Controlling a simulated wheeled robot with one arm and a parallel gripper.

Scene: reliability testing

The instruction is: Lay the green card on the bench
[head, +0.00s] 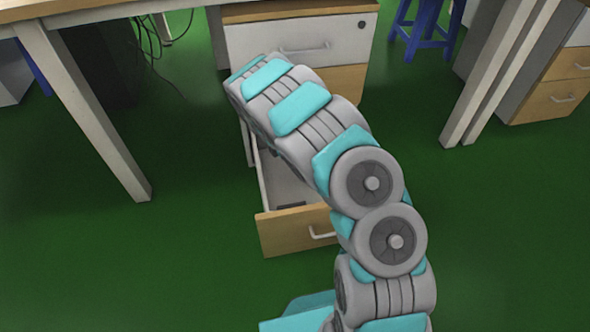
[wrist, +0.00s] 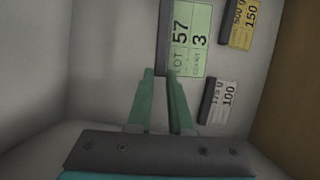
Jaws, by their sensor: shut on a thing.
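The green card (wrist: 191,40), printed "LOT 57" and "3", lies in the open drawer (head: 291,230) in the wrist view. A dark strip (wrist: 164,38) runs along its left edge. My gripper (wrist: 162,74) reaches down into the drawer, its green fingers closed on the lower end of that dark edge. The card seems still at the drawer's floor; I cannot tell if it is lifted. In the head view my arm hides the gripper and the card. The bench (head: 90,15) stands at the upper left, only its front part in view.
A yellow card (wrist: 241,22) and a white card (wrist: 224,103) marked "100" lie to the right of the green one. Drawer walls rise close around my gripper. The cabinet (head: 290,42), bench legs (head: 95,120) and a blue stool (head: 425,30) stand nearby.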

